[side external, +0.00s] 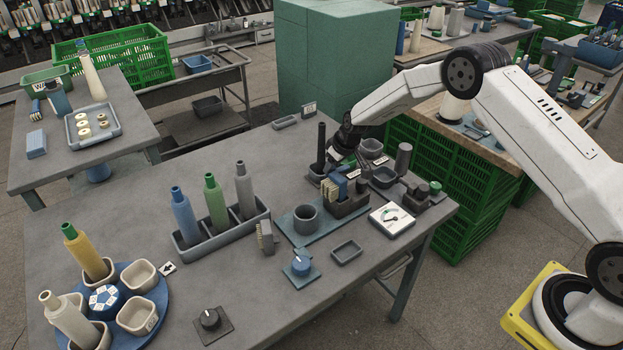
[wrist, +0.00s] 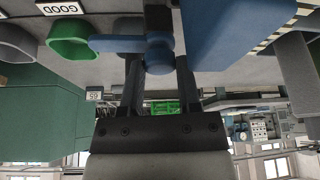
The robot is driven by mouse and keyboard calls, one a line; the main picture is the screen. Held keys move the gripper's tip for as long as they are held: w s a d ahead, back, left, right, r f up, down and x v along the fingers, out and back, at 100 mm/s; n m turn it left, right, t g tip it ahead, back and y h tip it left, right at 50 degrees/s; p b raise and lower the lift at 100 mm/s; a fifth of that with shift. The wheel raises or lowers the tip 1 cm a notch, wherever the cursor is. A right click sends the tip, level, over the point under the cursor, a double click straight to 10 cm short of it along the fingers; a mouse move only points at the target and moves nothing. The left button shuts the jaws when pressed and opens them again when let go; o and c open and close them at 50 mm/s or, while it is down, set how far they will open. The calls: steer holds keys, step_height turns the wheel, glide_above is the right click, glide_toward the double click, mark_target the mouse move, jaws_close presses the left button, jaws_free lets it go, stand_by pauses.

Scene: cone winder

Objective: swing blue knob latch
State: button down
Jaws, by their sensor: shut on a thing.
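A blue round knob (wrist: 160,53) sits between the fingertips of my gripper (wrist: 160,62) in the wrist view. A flat blue-grey bar (wrist: 115,43) runs from the knob to the left, toward a round green part (wrist: 72,40). My gripper is shut on the knob, one finger on each side. In the side view my gripper (side external: 337,160) is low at the back of the workbench, among dark fixtures. The knob and bar cannot be made out there.
A blue block (wrist: 235,28) stands close to the right finger in the wrist view.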

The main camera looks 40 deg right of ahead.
steer(key=shift+m, duration=0.3)
steer(key=shift+a+m+h, duration=0.15)
steer(key=shift+m+h, duration=0.75)
steer(key=shift+m, duration=1)
steer(key=shift+w+a+m+g+h, duration=0.15)
steer(key=shift+m+h, duration=0.25)
steer(key=shift+m, duration=0.8)
steer(key=shift+s+d+m+g+h, duration=0.1)
steer(key=shift+m+g+h, duration=0.25)
steer(key=shift+m, duration=0.85)
steer(key=m, duration=0.2)
steer(key=m+g+h, duration=0.1)
steer(key=m, duration=0.1)
steer(key=shift+w+a+m+h, duration=0.15)
steer(key=shift+m+h, duration=0.1)
steer(key=shift+m, duration=0.05)
steer(key=shift+m+g, duration=0.7)
steer(key=shift+m, duration=1)
steer(key=shift+c, duration=1.5)
jaws_free()
